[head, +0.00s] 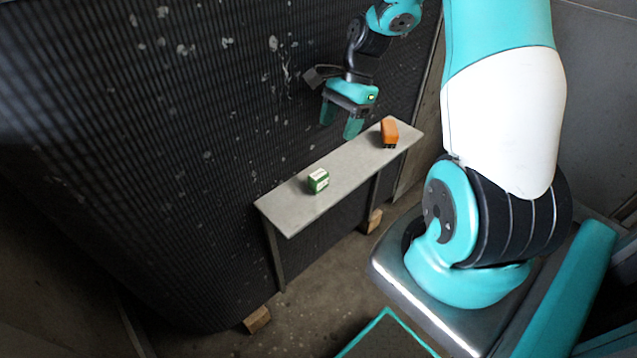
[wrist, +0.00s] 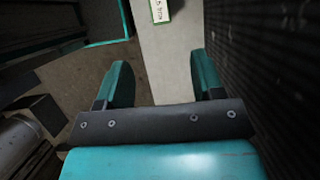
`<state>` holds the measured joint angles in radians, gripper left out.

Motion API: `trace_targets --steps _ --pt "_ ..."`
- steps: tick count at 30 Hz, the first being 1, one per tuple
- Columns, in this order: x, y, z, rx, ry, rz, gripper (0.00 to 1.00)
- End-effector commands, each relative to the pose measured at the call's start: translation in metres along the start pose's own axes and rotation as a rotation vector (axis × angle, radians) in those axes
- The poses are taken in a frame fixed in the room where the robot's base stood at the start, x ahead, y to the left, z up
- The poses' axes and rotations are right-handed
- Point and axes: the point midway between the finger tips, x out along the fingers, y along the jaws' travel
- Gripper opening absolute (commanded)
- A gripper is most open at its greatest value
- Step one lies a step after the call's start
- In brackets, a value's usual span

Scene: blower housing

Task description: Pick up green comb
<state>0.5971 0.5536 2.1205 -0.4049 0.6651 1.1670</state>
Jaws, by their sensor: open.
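No comb can be made out in either view. A small green box with a white label (head: 318,181) sits on the narrow grey shelf (head: 290,204), left of its middle. Its labelled part shows at the top edge of the wrist view (wrist: 159,11), cut off by the frame. An orange block with a dark lower edge (head: 389,132) sits near the shelf's right end. My gripper (head: 339,128) is open and empty above the shelf's back edge, between the two objects. In the wrist view its fingers (wrist: 163,72) are spread, with bare shelf beyond them.
A dark ribbed wall (head: 190,120) with pale specks rises right behind the shelf. The shelf stands on thin legs over a concrete floor (head: 300,310). Wooden blocks (head: 257,319) lie on the floor. The shelf between the two objects is clear.

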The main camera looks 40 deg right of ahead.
Motion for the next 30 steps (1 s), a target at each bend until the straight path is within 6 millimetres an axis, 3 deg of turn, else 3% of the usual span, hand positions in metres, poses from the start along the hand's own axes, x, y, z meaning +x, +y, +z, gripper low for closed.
trace_targets --steps 1,9,30 --pt "0.016 0.001 0.0 -0.002 -0.004 0.006 0.62" --pt "0.075 0.001 0.001 -0.006 -0.002 0.005 0.62" --pt "0.149 -0.001 0.004 -0.006 0.001 0.002 0.62"
